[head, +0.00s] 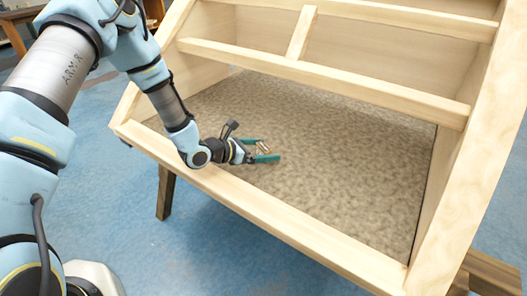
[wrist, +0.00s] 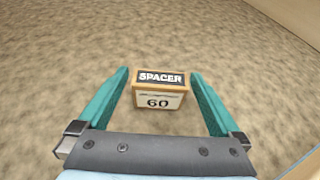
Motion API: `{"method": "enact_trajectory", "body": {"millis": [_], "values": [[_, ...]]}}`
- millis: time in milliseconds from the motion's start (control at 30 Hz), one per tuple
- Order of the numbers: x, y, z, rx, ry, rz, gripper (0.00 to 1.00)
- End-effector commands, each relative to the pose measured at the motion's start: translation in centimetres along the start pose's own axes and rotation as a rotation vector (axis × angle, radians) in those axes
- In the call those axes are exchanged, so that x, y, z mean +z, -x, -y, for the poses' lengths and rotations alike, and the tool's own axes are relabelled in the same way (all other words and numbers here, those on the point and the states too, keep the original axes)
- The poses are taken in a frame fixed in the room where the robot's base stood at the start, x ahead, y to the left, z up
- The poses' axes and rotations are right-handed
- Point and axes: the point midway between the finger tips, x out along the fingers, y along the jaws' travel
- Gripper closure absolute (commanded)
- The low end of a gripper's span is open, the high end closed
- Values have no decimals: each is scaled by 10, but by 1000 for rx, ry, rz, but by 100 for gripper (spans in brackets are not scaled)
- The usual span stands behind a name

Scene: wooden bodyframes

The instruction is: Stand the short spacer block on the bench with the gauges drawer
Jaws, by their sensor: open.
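A small spacer block (wrist: 159,101) with a wooden-coloured edge, a black "SPACER" label on top and "60" on its front stands on the speckled beige floor of a wooden frame. My gripper (wrist: 160,71) is open, with one teal finger on each side of the block and a visible gap at both sides. In the head view my gripper (head: 262,150) reaches low over the frame's near rail, and the block (head: 260,149) shows small between the fingers. No bench with a gauges drawer can be made out.
The wooden frame's near rail (head: 270,222) runs under my forearm. A crossbar (head: 340,80) and upper rail span the frame's far side, with a thick post at right. The speckled floor (head: 350,170) right of my gripper is clear.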

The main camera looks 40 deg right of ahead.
Motion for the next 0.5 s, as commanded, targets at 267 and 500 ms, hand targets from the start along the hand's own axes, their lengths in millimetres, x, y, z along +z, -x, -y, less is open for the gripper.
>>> {"method": "enact_trajectory", "body": {"millis": [267,500], "values": [[0,0,0,0,1,0,10],[0,0,0,1,1,0,37]]}}
